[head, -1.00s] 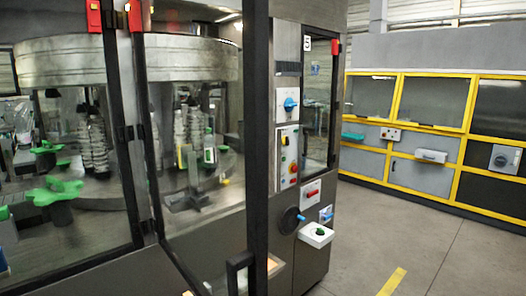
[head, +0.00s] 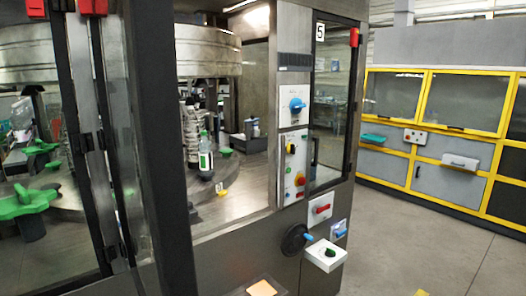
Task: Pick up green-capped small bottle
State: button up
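A small bottle (head: 205,160) with what looks like a green cap stands upright inside the labelling machine. It has a pale label with green on it and a dark lower part. It stands on the metal deck (head: 240,190), seen through the machine's front opening. My gripper is not in view, so I cannot see whether it is open or holds anything.
The dark-framed glass door (head: 160,150) stands at the left of the opening. A control panel (head: 293,165) and a black handwheel (head: 294,239) are on the machine's right. Green star wheels (head: 28,201) lie inside at left. Grey floor (head: 440,260) is clear at right.

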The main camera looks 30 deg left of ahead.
aim_at(205, 153)
jog(key=z, duration=0.05)
jog(key=i, duration=1.2)
jog(key=u, duration=2.25)
jog(key=i, duration=1.65)
jog(key=z, duration=0.05)
